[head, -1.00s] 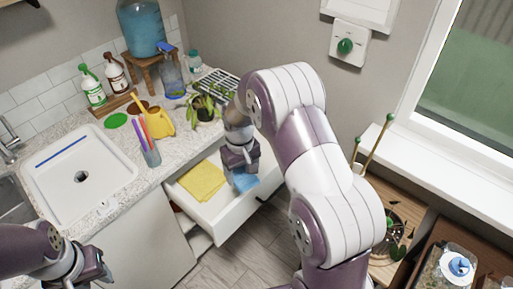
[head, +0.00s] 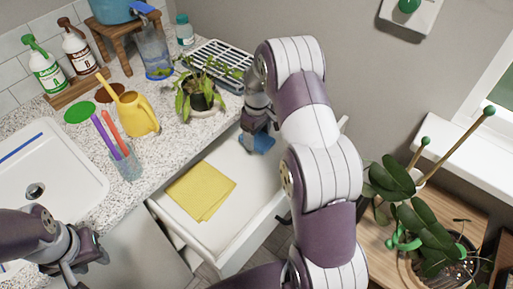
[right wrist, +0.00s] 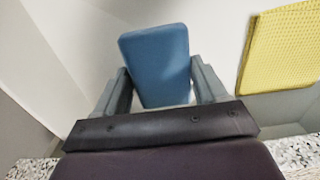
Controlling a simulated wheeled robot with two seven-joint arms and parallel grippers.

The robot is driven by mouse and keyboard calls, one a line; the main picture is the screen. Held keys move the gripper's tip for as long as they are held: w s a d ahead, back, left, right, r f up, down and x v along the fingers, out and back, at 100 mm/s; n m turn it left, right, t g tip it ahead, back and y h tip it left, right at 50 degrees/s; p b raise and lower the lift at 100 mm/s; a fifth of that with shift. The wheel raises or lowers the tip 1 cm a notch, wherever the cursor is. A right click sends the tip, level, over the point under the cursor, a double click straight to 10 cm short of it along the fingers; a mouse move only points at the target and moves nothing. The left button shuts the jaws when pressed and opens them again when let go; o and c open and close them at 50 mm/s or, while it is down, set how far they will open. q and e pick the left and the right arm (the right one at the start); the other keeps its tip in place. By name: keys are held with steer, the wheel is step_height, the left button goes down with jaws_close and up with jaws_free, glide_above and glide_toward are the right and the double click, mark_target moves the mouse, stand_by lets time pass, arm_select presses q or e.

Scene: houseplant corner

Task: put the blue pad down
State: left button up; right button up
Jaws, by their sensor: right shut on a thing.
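The blue pad (head: 258,144) is in the open white drawer's area, at the back right of the drawer. My right gripper (head: 258,128) is shut on it, and the arm reaches in from the right. In the right wrist view the blue pad (right wrist: 155,62) sits between both fingers, tilted, with white drawer surfaces around it. I cannot tell if the pad touches the drawer floor. My left gripper (head: 88,262) is at the lower left, in front of the counter and away from the pad; its finger gap is unclear.
A yellow cloth (head: 200,191) lies in the white drawer (head: 237,225), left of the pad. A wooden stand with plants is at the right.

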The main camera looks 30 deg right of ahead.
mark_target(258, 146)
step_height(258, 146, down, 5)
steer(key=shift+s+r, duration=0.1)
steer(key=shift+f, duration=0.3)
steer(key=o, duration=1)
steer(key=shift+f, duration=0.15)
